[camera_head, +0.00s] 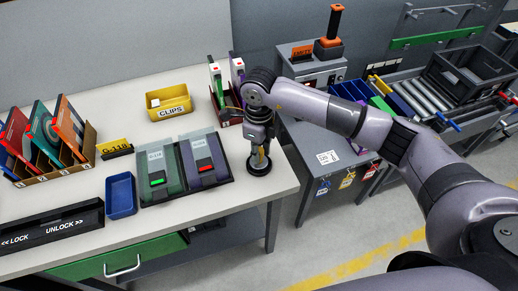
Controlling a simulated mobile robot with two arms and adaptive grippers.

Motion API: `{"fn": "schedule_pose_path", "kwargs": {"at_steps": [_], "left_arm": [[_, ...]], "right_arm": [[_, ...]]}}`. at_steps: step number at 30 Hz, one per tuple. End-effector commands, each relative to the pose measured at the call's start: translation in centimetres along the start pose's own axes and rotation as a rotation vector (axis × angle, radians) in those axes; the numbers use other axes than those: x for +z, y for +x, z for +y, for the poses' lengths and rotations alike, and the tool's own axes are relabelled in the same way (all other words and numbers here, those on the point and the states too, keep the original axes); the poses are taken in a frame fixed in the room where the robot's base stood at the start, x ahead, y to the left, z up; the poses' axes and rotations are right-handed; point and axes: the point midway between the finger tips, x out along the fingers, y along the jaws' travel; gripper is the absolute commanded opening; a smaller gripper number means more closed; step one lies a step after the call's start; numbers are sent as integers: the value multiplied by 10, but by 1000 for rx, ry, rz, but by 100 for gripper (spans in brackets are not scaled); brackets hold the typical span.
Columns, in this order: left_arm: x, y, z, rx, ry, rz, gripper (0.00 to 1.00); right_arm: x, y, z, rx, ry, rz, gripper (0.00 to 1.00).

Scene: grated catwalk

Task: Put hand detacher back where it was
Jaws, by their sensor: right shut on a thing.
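My right gripper (259,148) points down at the right end of the white table, shut on a small upright thing that I take to be the hand detacher (260,159). Only its pale yellowish lower part shows; the fingers hide the rest. It is over a round black base (259,168) on the table, and I cannot tell whether it touches the base. My left gripper is not in view.
Close left of the gripper are a purple device (202,172) and a green device (160,170). Behind stand a yellow CLIPS bin (168,112) and a small rack (228,117). A blue tray (121,196) is further left. The table's right edge (292,178) is close.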

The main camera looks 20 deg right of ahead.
Motion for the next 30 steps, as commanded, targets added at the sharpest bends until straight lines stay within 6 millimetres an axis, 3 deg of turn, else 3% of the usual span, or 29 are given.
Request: {"fn": "schedule_pose_path", "kwargs": {"at_steps": [3,4,12,25,30], "left_arm": [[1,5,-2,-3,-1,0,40],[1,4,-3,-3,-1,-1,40],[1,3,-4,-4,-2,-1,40],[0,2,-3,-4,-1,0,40],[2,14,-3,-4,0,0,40]], "right_arm": [[0,4,0,0,0,-1,0],[0,3,0,0,0,0,25],[0,2,0,0,0,0,43],[0,-4,0,-1,0,-1,43],[1,-33,-1,-4,0,-5,43]]}}
